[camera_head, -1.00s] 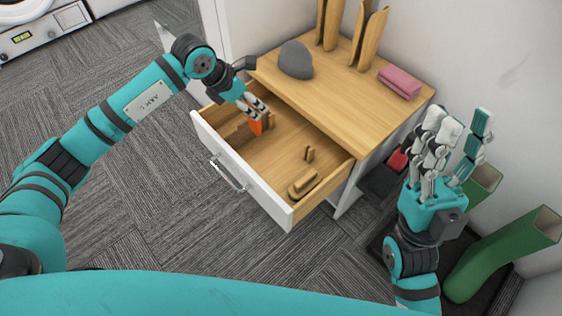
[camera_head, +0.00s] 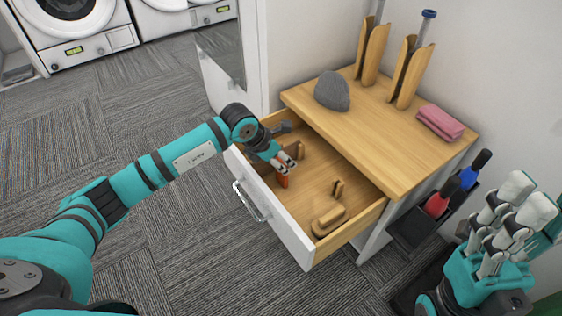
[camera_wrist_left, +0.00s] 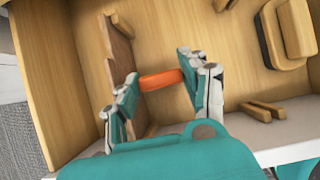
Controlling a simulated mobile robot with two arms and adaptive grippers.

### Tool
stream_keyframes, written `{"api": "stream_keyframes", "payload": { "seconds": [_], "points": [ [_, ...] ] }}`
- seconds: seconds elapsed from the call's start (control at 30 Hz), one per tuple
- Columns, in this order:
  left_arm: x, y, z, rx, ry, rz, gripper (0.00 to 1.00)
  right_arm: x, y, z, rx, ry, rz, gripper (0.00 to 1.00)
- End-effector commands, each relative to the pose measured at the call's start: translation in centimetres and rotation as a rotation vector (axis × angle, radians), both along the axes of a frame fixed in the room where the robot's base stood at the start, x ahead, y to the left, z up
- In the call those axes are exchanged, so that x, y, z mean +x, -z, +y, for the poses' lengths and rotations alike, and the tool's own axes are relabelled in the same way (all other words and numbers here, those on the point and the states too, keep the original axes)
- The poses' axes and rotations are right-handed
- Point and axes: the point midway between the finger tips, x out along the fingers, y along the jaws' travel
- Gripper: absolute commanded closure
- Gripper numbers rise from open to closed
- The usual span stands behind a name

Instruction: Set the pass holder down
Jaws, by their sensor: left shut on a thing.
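The orange pass holder (camera_head: 282,181) is between the fingers of my left gripper (camera_head: 284,164), inside the open drawer (camera_head: 280,222). In the left wrist view the orange pass holder (camera_wrist_left: 161,80) spans the gap between the two fingertips of the left gripper (camera_wrist_left: 157,86), which is shut on it. It is close to a brown wooden divider (camera_wrist_left: 119,60) on the left. I cannot tell whether its underside touches the drawer floor. My right gripper (camera_head: 508,215) is at the lower right, fingers extended and apart, empty.
The drawer also holds a wooden block (camera_head: 330,219) and small wooden pegs (camera_head: 338,190). The cabinet top (camera_head: 390,135) carries a grey rounded object (camera_head: 332,91), a folded pink cloth (camera_head: 440,122) and wooden holders (camera_head: 372,55). The middle of the drawer floor is clear.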

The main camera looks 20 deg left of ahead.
Motion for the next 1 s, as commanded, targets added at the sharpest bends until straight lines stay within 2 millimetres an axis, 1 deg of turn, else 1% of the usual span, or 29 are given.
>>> {"api": "stream_keyframes", "payload": {
  "seconds": [0.17,0.27,0.3,0.43,0.47,0.67,0.77,0.87,0.9,0.97,1.0],
  "points": [
    [0.0,-0.1,0.0,0.001,0.000,0.001,0.75,0.0,-0.1,0.0,0.000,0.000,0.001,0.66],
    [0.0,0.3,0.0,0.001,0.000,0.001,0.75,0.0,0.0,0.0,0.000,0.000,-0.003,0.66],
    [0.0,0.2,0.0,0.001,0.000,0.001,0.52,0.0,-0.2,0.0,0.000,0.001,-0.006,0.66],
    [0.0,0.2,0.0,0.001,0.000,0.001,0.34,0.0,-0.2,0.0,0.000,0.000,-0.006,0.66],
    [0.0,0.2,0.0,0.001,0.000,0.001,0.32,0.0,-0.2,0.0,-0.001,-0.001,-0.007,0.66],
    [0.0,0.1,0.0,0.001,0.000,0.001,0.32,0.0,-0.2,0.0,-0.001,-0.001,-0.007,0.66],
    [0.0,-0.2,0.0,0.001,0.001,0.000,0.32,0.0,-0.4,0.0,-0.001,-0.001,-0.008,0.66],
    [-0.3,-1.1,0.4,0.002,0.000,-0.001,0.32,-0.1,-0.8,0.0,0.002,0.000,-0.007,0.66],
    [-0.5,-1.8,0.6,0.002,0.001,-0.002,0.32,-0.2,-0.9,-0.1,0.003,0.000,0.000,0.66],
    [-1.0,-2.8,0.9,0.003,0.001,-0.003,0.32,-0.4,-0.3,-0.1,0.005,0.000,0.035,0.66],
    [-1.3,-3.6,1.2,0.004,0.000,-0.003,0.32,-0.3,-0.5,-0.1,0.004,-0.001,0.041,0.66]
  ]
}}
